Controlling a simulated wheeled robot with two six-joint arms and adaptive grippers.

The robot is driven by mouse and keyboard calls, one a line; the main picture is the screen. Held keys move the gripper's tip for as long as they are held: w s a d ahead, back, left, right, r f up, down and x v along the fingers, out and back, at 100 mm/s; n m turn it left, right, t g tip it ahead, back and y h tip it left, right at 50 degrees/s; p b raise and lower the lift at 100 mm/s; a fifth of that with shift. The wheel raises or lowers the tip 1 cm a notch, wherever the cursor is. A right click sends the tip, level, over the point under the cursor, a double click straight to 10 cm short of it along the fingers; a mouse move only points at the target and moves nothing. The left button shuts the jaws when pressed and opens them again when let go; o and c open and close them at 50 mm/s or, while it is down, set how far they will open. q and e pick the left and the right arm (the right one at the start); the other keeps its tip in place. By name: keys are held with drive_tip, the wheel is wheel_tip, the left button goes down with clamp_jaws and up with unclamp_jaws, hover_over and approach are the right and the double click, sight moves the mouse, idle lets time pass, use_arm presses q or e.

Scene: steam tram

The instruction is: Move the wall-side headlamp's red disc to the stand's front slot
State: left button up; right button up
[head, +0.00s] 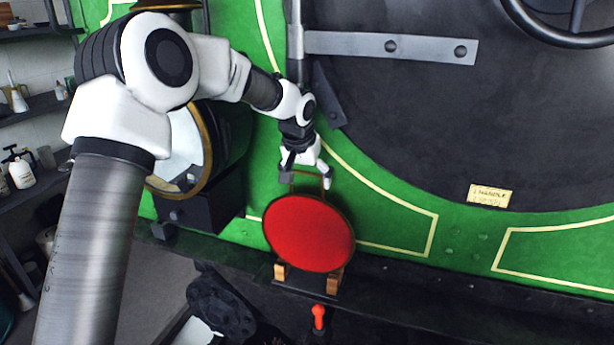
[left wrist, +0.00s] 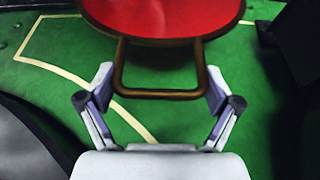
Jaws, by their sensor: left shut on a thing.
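The red disc (head: 308,233) has a dark rim and a brass loop handle on top. My left gripper (head: 308,172) is shut on that handle from above. The stand (head: 307,287), dark with wooden blocks, is directly below the disc. The disc's lower edge overlaps the blocks, so I cannot tell whether it sits in a slot. The wall-side headlamp (head: 207,150) shows a pale face in a brass ring, partly behind my left arm. My right gripper is out of view.
The green tram front and its round dark door (head: 430,120) stand close behind the gripper. A small red-orange handle (head: 319,315) is below the stand. Shelves with bottles (head: 20,172) line the left wall. The dark ledge right of the stand looks mostly clear.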

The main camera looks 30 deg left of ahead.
sight(307, 195)
use_arm(q)
drive_tip(key=shift+p, duration=0.3)
idle(0.5)
drive_tip(key=shift+f+b, duration=0.7)
drive_tip(key=shift+f, duration=0.5)
idle(0.8)
drive_tip(key=shift+f+b, duration=0.3)
drive_tip(key=shift+f, duration=0.85)
idle(1.1)
drive_tip(key=o, duration=1.5)
drive_tip(key=shift+r+p, duration=2.8)
drive_tip(key=shift+r, duration=0.25)
